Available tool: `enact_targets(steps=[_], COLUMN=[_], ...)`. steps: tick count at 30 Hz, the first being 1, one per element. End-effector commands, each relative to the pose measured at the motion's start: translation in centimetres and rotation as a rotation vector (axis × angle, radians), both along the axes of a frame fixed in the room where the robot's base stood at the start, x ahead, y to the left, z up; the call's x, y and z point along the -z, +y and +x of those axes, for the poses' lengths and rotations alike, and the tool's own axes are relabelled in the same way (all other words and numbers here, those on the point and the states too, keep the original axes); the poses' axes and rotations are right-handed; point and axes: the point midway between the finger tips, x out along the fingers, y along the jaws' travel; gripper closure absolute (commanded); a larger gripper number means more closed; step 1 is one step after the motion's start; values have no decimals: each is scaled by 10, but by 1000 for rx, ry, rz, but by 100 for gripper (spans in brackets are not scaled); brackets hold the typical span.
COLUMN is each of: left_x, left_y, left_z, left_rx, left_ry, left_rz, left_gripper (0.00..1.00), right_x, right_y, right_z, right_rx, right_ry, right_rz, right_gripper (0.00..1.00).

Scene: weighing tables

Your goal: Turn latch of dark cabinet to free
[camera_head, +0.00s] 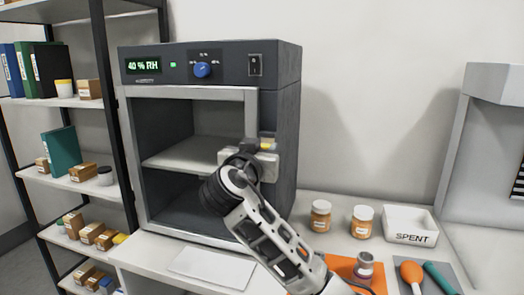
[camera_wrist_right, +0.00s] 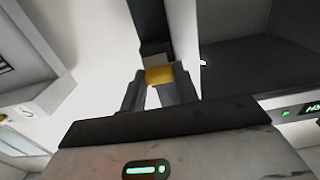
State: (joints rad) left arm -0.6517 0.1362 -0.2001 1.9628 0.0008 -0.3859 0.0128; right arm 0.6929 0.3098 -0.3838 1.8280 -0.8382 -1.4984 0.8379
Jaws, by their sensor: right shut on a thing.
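The dark cabinet (camera_head: 286,125) stands on the worktop, with a pale-framed front through which a shelf shows. In the head view the gripper and wrist hide part of the latch. My left gripper is not in view.
The cabinet has a blue knob (camera_head: 203,70) and a "40 % RH" display (camera_head: 143,65). Two orange jars (camera_head: 320,216) (camera_head: 362,222) and a white SPENT tray (camera_head: 410,224) stand to the right. A shelf rack (camera_head: 106,100) is close on the left.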

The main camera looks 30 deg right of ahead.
Motion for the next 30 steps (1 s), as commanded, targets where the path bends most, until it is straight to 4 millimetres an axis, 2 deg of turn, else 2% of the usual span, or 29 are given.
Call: enact_targets(steps=[8,18,30], left_x=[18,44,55], left_y=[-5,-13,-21], left_z=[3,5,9], left_rx=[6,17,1], left_ry=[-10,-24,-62], left_rz=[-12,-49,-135], left_gripper=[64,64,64], right_x=[7,9,7], right_y=[1,1,1], right_z=[0,0,-1], right_rx=[0,-1,0], right_ry=[-86,-308,-595], right_rz=[78,271,516], right_gripper=[92,92,92])
